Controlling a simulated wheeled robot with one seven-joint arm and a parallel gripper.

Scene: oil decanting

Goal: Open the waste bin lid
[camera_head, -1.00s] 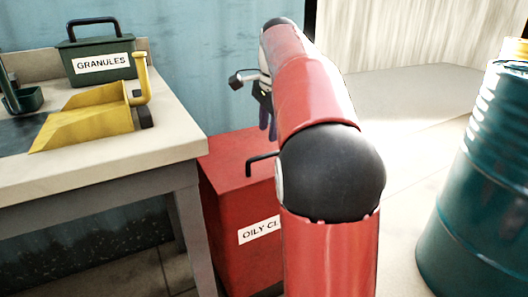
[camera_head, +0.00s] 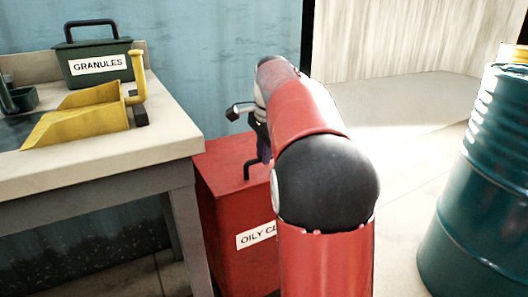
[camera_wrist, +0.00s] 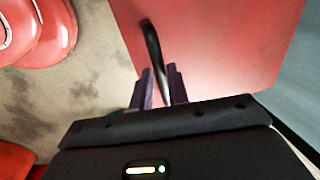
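The red waste bin (camera_head: 228,215) stands on the floor beside the bench. Its label reads "OILY CL" before my arm hides the rest. The flat red lid (camera_head: 222,158) is down and carries a black bar handle (camera_head: 249,170). My gripper (camera_head: 264,152) is over the lid at the handle's far end, partly hidden by my arm. In the wrist view, the two dark fingers (camera_wrist: 160,70) stand apart, one on each side of the black handle (camera_wrist: 152,42), with a narrow gap. The red lid (camera_wrist: 225,40) fills the upper right there.
The bench (camera_head: 120,165) at left holds a green GRANULES box (camera_head: 98,72) and a yellow scoop (camera_head: 80,122), close to the bin. A teal drum (camera_head: 480,190) stands at right. Floor (camera_head: 405,140) between bin and drum is clear.

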